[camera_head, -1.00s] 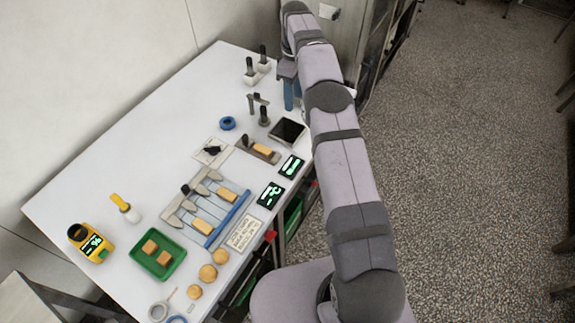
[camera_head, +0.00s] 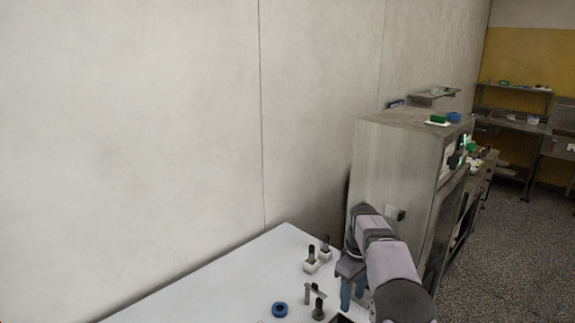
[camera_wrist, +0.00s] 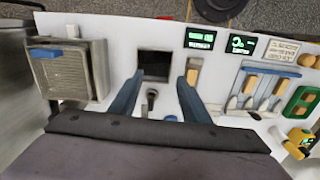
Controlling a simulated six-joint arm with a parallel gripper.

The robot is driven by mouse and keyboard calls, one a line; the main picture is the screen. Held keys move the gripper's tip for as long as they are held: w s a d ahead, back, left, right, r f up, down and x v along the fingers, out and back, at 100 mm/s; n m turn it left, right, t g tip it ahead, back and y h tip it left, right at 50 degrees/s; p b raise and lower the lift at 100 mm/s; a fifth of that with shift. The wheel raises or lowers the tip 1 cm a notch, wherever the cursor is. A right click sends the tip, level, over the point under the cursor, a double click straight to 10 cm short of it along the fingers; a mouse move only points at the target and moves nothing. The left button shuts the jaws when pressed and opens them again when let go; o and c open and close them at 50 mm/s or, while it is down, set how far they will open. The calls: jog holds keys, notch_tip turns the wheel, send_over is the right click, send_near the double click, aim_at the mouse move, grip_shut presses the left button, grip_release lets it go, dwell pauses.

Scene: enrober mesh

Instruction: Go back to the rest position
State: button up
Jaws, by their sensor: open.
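My gripper (camera_head: 352,292) shows in the head view above the far right part of the white table (camera_head: 230,285), beside the grey cabinet. Its two blue fingers point down. In the wrist view my gripper (camera_wrist: 158,80) has its fingers spread wide apart with nothing between them. A dark square plate (camera_wrist: 154,66) and a dark upright peg (camera_wrist: 151,97) show beyond the gap on the table. The lower part of my arm is cut off by the bottom of the head view.
A tall grey cabinet (camera_head: 392,155) stands close to my gripper. White holders with dark pegs (camera_head: 317,257) and a blue ring (camera_head: 280,309) are on the table. The wrist view shows a grey box (camera_wrist: 72,70), lit displays (camera_wrist: 200,38) and a green tray (camera_wrist: 303,101).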

jog(key=s+a+f+m, duration=0.1)
jog(key=s+m, duration=0.3)
jog(key=s, duration=1.3)
jog(key=s+a+f+m, duration=0.1)
jog(key=s+m, duration=0.3)
jog(key=s, duration=1.3)
jog(key=shift+a, duration=0.85)
